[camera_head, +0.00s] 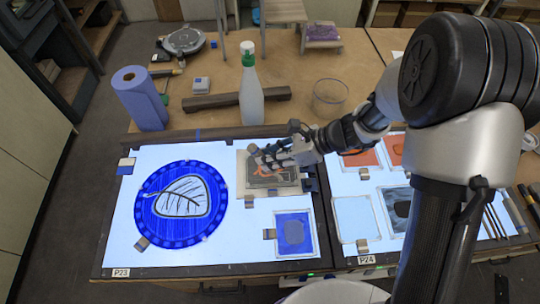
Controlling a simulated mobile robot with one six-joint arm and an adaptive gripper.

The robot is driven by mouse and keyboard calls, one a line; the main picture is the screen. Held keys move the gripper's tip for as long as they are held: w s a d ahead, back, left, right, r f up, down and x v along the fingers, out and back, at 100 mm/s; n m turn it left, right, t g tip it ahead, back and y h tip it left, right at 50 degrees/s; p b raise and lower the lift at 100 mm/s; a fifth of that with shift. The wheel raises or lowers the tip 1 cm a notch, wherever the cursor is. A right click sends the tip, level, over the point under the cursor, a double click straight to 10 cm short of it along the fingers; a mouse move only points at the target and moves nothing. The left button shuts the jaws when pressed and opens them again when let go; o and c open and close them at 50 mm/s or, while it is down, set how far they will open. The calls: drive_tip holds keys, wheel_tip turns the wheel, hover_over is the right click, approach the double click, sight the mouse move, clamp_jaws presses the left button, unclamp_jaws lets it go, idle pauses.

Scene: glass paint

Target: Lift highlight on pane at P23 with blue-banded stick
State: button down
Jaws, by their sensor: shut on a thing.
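The left light table, with the P23 label (120,272) on its front edge, bears a round blue glass pane (147,213) with a pale veined leaf painted in its middle. My gripper (258,158) is at the right of this pane, above a beige square tile (256,186) with a dark and orange patch. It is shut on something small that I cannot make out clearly. I see no blue band at the jaws. Several thin sticks (493,222) lie at the far right; their bands are too small to tell.
A small blue pane (294,234) lies at the front right of P23. The P24 light table (367,260) bears several panes. Behind stand a blue paper roll (138,98), a white bottle (250,90) with green cap, a dark bar (215,100) and a clear bowl (330,97).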

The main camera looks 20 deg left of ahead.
drive_tip(key=shift+f, duration=0.2)
drive_tip(key=shift+w+d, duration=0.1)
drive_tip(key=shift+w+d, duration=0.45)
drive_tip(key=shift+d, duration=0.4)
drive_tip(key=shift+a, duration=0.1)
drive_tip(key=shift+s+a, duration=0.25)
drive_tip(key=shift+a, duration=0.75)
drive_tip(key=shift+w, duration=0.1)
drive_tip(key=shift+d, duration=0.1)
drive_tip(key=shift+w+d+r+p, duration=0.1)
drive_tip(key=shift+w+d+p, duration=0.25)
drive_tip(key=shift+w+d, duration=0.35)
drive_tip(key=shift+a, duration=0.15)
